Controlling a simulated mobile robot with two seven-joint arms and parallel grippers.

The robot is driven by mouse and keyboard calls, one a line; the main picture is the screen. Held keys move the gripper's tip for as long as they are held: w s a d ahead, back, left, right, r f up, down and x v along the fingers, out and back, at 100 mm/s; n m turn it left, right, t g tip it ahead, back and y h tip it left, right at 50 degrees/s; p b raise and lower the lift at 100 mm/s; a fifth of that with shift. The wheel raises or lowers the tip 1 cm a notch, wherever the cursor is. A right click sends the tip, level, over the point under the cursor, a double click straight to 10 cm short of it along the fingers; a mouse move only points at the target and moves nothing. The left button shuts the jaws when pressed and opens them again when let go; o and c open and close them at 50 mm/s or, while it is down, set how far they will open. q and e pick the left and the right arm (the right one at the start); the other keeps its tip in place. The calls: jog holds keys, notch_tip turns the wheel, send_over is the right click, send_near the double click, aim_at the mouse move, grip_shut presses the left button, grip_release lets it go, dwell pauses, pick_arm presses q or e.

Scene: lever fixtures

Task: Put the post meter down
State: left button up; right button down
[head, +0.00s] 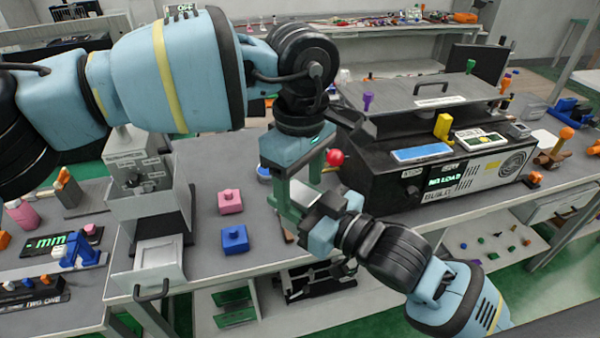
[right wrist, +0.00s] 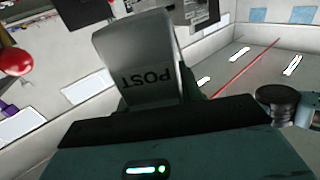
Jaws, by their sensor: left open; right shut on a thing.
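The post meter (right wrist: 140,65) is a grey piece with "POST" on its face, upside down in the right wrist view. It stands up out of my right gripper (right wrist: 155,105), which is shut on it. In the head view my right gripper (head: 318,208) is above the front of the middle bench, and a pale grey part (head: 303,193) that looks like the post meter shows at its jaws, mostly hidden. My left gripper (head: 299,180) is open and points down right beside it. I cannot tell whether the left fingers touch the meter.
A red ball knob (head: 335,157) is close behind the grippers. A black "NO LOAD" machine (head: 440,180) stands to the right. A pink block (head: 230,201) and a blue block (head: 234,239) sit on the bench (head: 205,262) to the left. A grey box fixture (head: 150,200) stands farther left.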

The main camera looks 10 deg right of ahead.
pick_arm(q)
jog(key=shift+c, duration=0.3)
jog(key=c, duration=1.2)
pick_arm(e)
jog(key=c, duration=0.8)
grip_release()
jog(key=shift+c, duration=0.2)
jog(key=v, duration=0.7)
jog(key=shift+s+d, duration=0.2)
notch_tip(320, 180, down, 17)
jog(key=d+m+g+h, duration=0.1)
jog(key=h, duration=0.4)
jog(key=s+d+f+m+g+h, duration=0.1)
jog(key=s+d+f+m+h, duration=0.1)
jog(key=s+d+f, duration=0.2)
jog(key=s+d+f+m+g+h, duration=0.2)
jog(key=s+d+f, duration=0.2)
jog(key=s+f, duration=0.7)
notch_tip(320, 180, down, 6)
jog(key=shift+f+m+h, duration=0.1)
jog(key=shift+m+h, duration=0.3)
